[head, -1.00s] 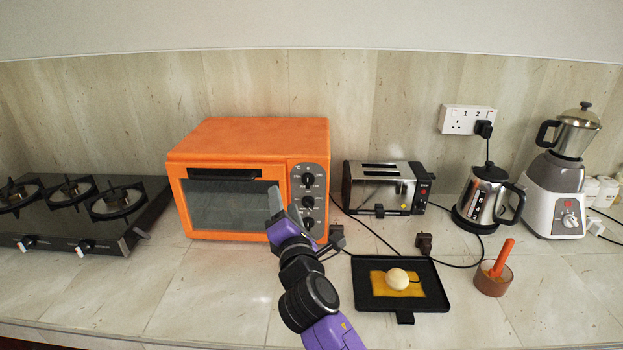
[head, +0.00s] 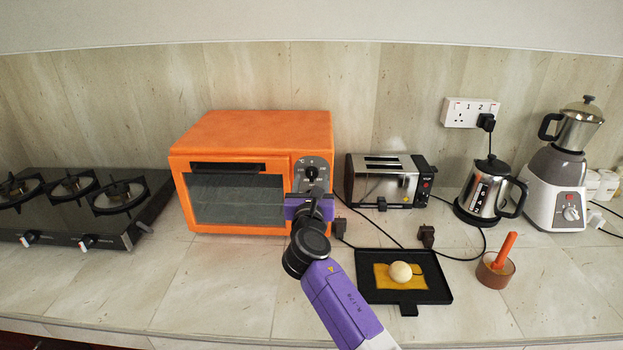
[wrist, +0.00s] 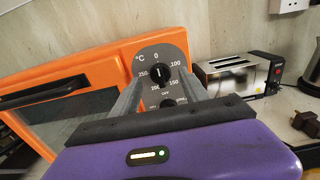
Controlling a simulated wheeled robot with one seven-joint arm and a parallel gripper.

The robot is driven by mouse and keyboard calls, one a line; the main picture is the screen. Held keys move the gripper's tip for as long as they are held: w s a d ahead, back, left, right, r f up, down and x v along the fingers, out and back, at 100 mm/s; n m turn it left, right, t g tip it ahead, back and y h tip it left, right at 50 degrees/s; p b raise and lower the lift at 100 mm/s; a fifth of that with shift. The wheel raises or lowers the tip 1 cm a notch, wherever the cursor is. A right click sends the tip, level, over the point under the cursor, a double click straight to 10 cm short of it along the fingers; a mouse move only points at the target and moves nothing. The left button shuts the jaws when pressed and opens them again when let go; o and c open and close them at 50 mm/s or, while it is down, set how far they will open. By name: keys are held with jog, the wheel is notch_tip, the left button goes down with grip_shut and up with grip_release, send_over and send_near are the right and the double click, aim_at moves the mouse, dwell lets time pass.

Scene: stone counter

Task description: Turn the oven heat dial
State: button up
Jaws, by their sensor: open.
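The orange oven (head: 250,130) stands on the counter with a grey control panel on its right front. Its heat dial (head: 311,173) is the top black knob, marked °C. In the wrist view, the heat dial (wrist: 161,73) has its pointer near vertical, towards 0, and sits between and beyond the fingertips. My gripper (head: 310,192) is in front of the panel, its open fingers pointing at the oven. In the wrist view, my gripper (wrist: 162,82) shows one finger each side of the dial; contact cannot be told. The lower knobs are mostly hidden by my gripper.
A toaster (head: 384,182) stands right of the oven. A black tray (head: 435,285) with a ball on a yellow cloth lies in front of it. A kettle (head: 488,190) and blender (head: 556,185) stand further right; a gas hob (head: 75,215) is at left.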

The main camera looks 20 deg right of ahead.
aim_at(312, 175)
jog(key=shift+x, duration=1.2)
jog(key=shift+c, duration=0.2)
grip_shut()
